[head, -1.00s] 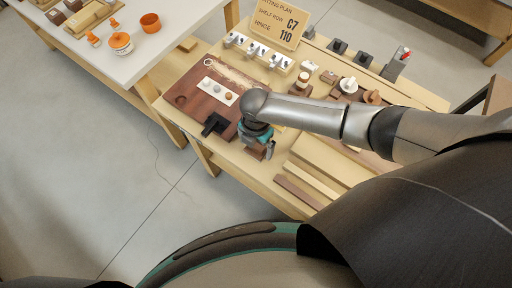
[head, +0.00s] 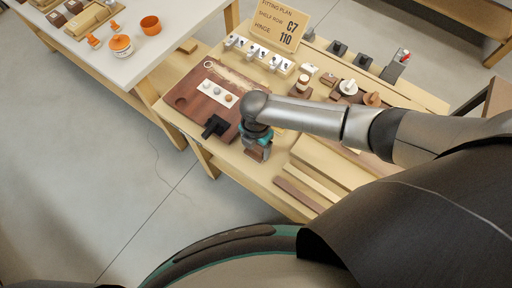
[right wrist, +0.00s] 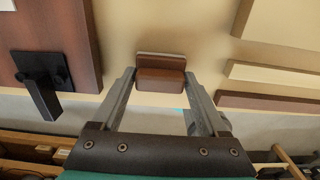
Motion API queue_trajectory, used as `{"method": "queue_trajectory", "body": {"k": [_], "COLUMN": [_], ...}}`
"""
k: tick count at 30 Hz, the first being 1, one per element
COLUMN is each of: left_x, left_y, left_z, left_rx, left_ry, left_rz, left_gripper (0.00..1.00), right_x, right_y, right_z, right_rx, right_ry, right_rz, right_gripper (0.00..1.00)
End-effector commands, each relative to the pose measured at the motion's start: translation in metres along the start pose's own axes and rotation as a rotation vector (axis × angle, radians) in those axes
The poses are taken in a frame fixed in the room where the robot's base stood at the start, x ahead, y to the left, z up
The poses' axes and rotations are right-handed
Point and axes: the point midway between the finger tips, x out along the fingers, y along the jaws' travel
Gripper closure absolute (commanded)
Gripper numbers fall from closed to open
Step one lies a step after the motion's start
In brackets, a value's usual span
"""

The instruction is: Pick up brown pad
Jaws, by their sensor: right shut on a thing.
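The brown pad (right wrist: 161,78) is a small reddish-brown block with a paler edge. In the right wrist view it sits between the fingertips of my right gripper (right wrist: 160,75), which is shut on it. In the head view the pad (head: 257,155) shows below my right gripper (head: 260,148), near the front edge of the wooden bench (head: 228,158). I cannot tell whether the pad touches the bench top. My left gripper is not in view.
A dark brown board (head: 185,90) with a white strip of knobs and a black bracket (head: 215,126) lies left of the gripper. Wooden strips (head: 300,192) lie to the right. A hook rail (head: 262,55) and a sign (head: 279,24) stand behind.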

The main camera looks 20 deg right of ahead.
Motion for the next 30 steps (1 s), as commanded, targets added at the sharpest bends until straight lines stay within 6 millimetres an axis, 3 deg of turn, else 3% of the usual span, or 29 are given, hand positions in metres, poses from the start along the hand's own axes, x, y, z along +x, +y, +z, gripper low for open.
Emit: {"method": "queue_trajectory", "body": {"k": [5,11,24,30], "left_x": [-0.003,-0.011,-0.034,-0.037], "left_y": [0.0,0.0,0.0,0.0], "left_z": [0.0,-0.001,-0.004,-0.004], "left_rx": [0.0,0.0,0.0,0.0], "left_ry": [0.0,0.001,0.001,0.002], "left_rz": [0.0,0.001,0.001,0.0], "left_gripper": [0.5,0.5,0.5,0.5], "right_x": [-0.008,-0.035,-0.156,-0.188], "right_y": [0.0,0.001,0.001,0.001], "right_z": [0.001,0.001,0.001,0.0], "right_rx": [0.0,-0.001,-0.001,0.0], "right_ry": [-0.001,-0.001,-0.001,-0.001], "right_rz": [0.001,0.004,0.004,0.002], "right_gripper": [0.78,0.78,0.78,0.78]}}
